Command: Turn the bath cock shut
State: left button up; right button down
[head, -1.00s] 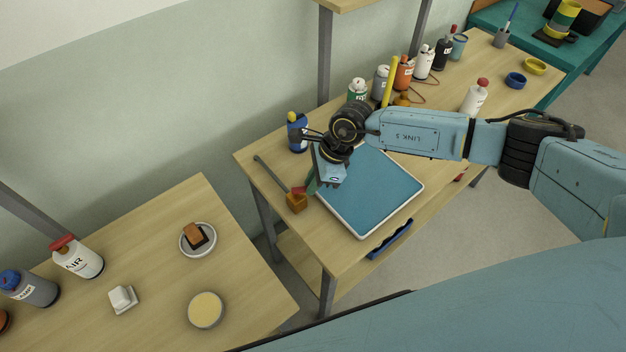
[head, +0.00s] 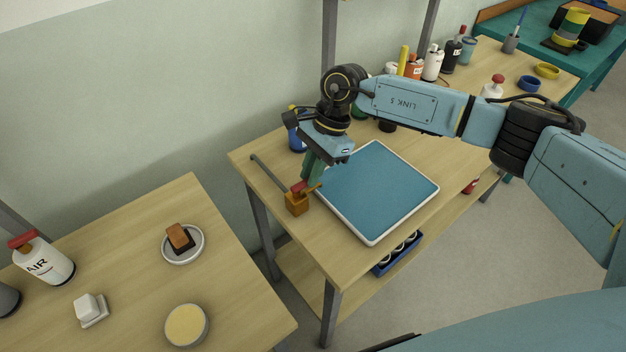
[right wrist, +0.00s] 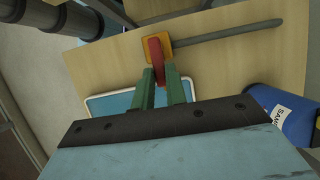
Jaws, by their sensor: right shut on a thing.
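The bath cock is an orange-yellow block (head: 297,205) at the end of a grey pipe (head: 268,173), near the left edge of the middle table. Its red handle (head: 298,187) is on top. My right gripper (head: 306,184) reaches down from above, its green fingers shut on the red handle. In the right wrist view the red handle (right wrist: 156,58) stands crosswise to the pipe (right wrist: 225,31), its near end between the green fingertips (right wrist: 160,80). The fingers hide part of the handle in the head view. My left gripper is not in view.
A blue tray with a white rim (head: 378,193) lies just right of the cock. A blue bottle (head: 297,143) stands behind it. More bottles line the table's back right. A separate table at left holds an AIR bottle (head: 45,262) and small dishes.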

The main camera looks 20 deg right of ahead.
jog(key=shift+w, duration=0.1)
dwell(0.4)
jog(key=c, duration=1.4)
grip_release()
jog(key=shift+c, duration=0.2)
jog(key=v, duration=1.3)
jog(key=shift+r+b, duration=0.25)
jog(key=shift+b, duration=0.1)
jog(key=shift+w, duration=0.15)
